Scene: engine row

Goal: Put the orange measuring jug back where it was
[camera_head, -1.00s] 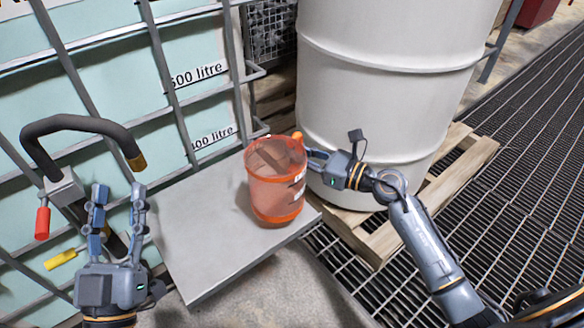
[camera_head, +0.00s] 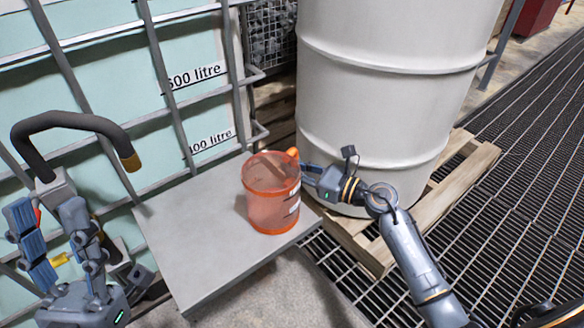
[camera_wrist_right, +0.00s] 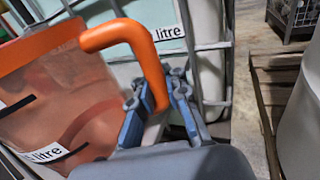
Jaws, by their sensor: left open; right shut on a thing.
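The orange measuring jug (camera_head: 272,207) is see-through and upright, over the right part of the grey shelf (camera_head: 190,235) in the head view. I cannot tell whether its base touches the shelf. My right gripper (camera_head: 308,172) is shut on the jug's handle, on the jug's right side. In the right wrist view, the orange handle (camera_wrist_right: 148,58) runs down between the fingers of my right gripper (camera_wrist_right: 160,103), and the jug's wall (camera_wrist_right: 60,105) fills the left. My left gripper (camera_head: 46,215) is open and empty at the lower left, apart from the jug.
A large white drum (camera_head: 385,110) stands on a wooden pallet (camera_head: 440,205) close behind my right gripper. A caged tank (camera_head: 100,80) borders the shelf at the back. A dark curved handle (camera_head: 75,122) rises near my left gripper. The shelf's left part is bare.

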